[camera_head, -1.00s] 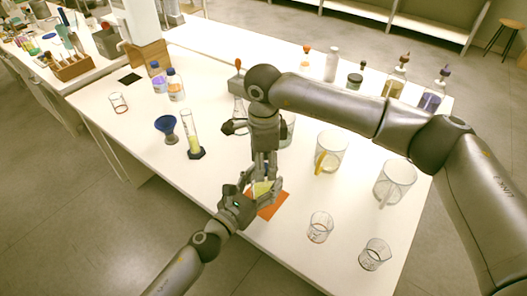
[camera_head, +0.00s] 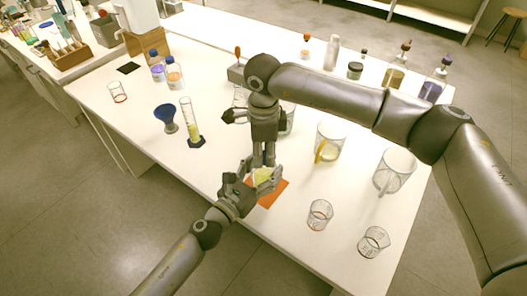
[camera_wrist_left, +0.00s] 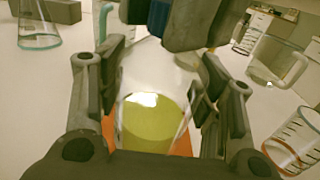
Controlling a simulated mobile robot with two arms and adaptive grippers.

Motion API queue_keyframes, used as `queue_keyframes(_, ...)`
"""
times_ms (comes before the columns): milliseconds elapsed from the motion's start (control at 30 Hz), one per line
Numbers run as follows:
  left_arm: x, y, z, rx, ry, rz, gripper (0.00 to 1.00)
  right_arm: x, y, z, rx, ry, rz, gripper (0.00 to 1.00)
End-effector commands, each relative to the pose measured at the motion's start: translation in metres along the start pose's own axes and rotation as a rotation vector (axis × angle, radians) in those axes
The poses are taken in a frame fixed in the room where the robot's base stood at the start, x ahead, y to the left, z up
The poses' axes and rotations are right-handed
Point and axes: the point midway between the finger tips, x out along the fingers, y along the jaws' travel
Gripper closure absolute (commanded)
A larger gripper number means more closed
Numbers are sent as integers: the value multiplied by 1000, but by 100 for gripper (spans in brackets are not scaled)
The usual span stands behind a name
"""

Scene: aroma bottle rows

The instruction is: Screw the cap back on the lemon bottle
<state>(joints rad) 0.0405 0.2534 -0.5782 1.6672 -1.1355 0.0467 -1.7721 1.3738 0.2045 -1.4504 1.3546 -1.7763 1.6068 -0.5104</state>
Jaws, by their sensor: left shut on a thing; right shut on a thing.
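The lemon bottle (camera_wrist_left: 150,120) is clear glass with yellow liquid and stands upright on or just above an orange mat (camera_head: 271,192). It also shows in the head view (camera_head: 262,175). My left gripper (camera_wrist_left: 158,105) is shut on the bottle, with a finger on each side of its body. My right gripper (camera_head: 263,160) points straight down above the bottle, shut on a dark blue cap (camera_wrist_left: 160,14) at the bottle's neck. Right fingers partly hide the cap and neck, so I cannot tell whether the cap is threaded on.
Beakers (camera_head: 329,143) and (camera_head: 394,172) and small glasses (camera_head: 320,214) and (camera_head: 373,242) stand to the right. A graduated cylinder (camera_head: 192,122) and a blue funnel-shaped vessel (camera_head: 166,117) stand to the left. Several bottles line the back.

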Motion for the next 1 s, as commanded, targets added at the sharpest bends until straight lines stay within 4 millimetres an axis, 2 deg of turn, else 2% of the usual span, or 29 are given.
queue_keyframes(367,0,0,0,0,0,0,100,0,0,0,604,-1,0,100)
queue_keyframes(533,0,0,0,1,0,0,100,0,0,0,625,-1,-1,100)
queue_keyframes(567,0,0,0,1,0,0,100,0,0,0,625,-1,-1,70)
queue_keyframes(733,0,0,0,0,0,0,100,0,0,0,623,-1,-1,48)
queue_keyframes(1000,0,0,0,0,0,0,100,0,0,0,622,0,0,47)
